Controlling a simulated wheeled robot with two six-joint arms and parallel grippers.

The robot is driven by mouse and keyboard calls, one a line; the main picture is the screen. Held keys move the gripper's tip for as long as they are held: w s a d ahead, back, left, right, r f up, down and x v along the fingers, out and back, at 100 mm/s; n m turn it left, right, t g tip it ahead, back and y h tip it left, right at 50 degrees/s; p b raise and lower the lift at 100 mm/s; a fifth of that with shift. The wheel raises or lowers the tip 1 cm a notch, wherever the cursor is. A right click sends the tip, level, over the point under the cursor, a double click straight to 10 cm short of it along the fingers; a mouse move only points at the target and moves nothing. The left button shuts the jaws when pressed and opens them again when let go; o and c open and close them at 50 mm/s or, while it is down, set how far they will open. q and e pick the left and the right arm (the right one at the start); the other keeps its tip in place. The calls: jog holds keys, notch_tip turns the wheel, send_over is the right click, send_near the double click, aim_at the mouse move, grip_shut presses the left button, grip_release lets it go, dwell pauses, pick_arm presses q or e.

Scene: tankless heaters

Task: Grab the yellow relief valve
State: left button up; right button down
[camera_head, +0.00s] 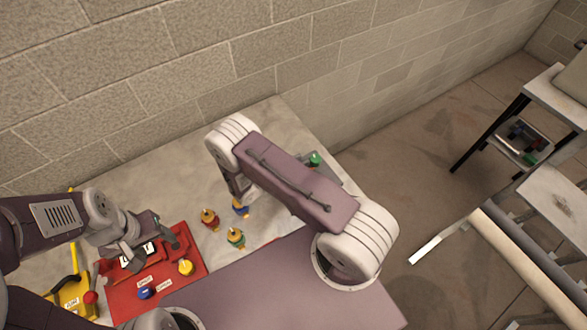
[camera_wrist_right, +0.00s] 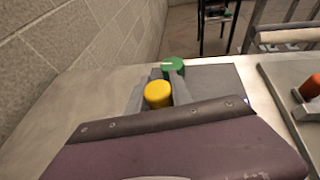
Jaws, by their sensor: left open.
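In the right wrist view, a yellow cap (camera_wrist_right: 158,94), likely the yellow relief valve, sits between the grey fingers of my right gripper (camera_wrist_right: 159,97). The fingers flank it closely, but I cannot tell whether they press on it. Its lower part is hidden behind the purple gripper body. A green cap (camera_wrist_right: 173,68) stands just beyond it, and shows in the head view (camera_head: 314,159). There, my right arm hides the yellow cap and right gripper. My left gripper (camera_head: 158,240) is open above the red tray (camera_head: 198,258). A yellow knob (camera_head: 186,267) lies on that tray.
A blue knob (camera_head: 146,292) is on the red tray. A block wall (camera_head: 180,90) runs close behind the table.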

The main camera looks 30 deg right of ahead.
jog(key=shift+r, duration=0.1)
jog(key=shift+w+r, duration=0.1)
jog(key=shift+r, duration=0.2)
jog(key=r, duration=0.1)
jog(key=r+b, duration=0.1)
jog(key=r, duration=0.1)
jog(key=shift+s+d+r, duration=0.2)
jog(key=shift+s+r, duration=0.1)
jog(key=s+d+r+b, duration=0.2)
jog(key=s+d+r, duration=0.4)
jog(key=s, duration=0.3)
jog(key=shift+d+r, duration=0.15)
jog(key=shift+r, duration=0.2)
